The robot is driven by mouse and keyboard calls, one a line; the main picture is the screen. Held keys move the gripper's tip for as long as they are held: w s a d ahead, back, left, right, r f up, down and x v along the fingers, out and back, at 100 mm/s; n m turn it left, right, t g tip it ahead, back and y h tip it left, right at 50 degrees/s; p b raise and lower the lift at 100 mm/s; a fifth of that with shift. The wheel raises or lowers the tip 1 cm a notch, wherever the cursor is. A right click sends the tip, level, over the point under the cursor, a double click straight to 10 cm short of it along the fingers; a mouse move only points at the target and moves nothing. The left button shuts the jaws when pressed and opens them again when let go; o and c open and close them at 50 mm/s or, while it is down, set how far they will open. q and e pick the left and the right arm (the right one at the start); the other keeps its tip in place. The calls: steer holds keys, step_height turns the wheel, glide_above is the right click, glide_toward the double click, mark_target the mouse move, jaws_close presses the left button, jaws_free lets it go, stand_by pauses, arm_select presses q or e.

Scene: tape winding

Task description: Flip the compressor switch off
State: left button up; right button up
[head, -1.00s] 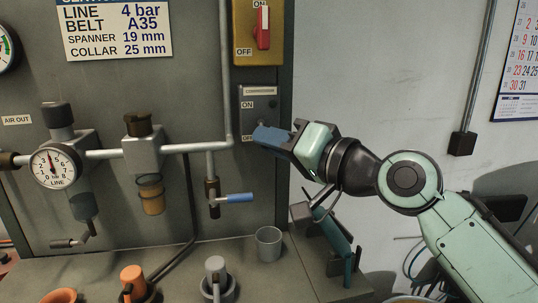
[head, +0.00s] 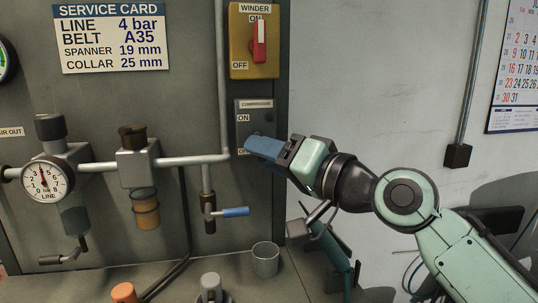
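The compressor switch box (head: 246,106) is a grey plate on the panel with a COMPRESSOR label on top, an ON label below it and a partly covered OFF label. My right gripper (head: 250,145) reaches in from the right, its blue fingertips at the lower part of this box, over the OFF label. The switch lever is hidden behind the fingers. I cannot tell whether the fingertips touch it. The fingers look close together, but the gap between them does not show. My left gripper is not in view.
Above is the yellow WINDER switch (head: 241,60) with a red handle (head: 259,42). A vertical pipe (head: 221,80) runs close left of the boxes. A blue-handled valve (head: 232,212) and a grey cup (head: 265,259) are below.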

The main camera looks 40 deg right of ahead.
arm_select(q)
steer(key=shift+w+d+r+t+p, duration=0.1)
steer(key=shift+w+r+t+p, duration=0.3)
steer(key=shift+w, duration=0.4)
arm_select(e)
steer(key=s+d, duration=0.1)
steer(key=s, duration=1.2)
steer(key=shift+s+d+f, duration=0.15)
steer(key=shift+d+f, duration=0.1)
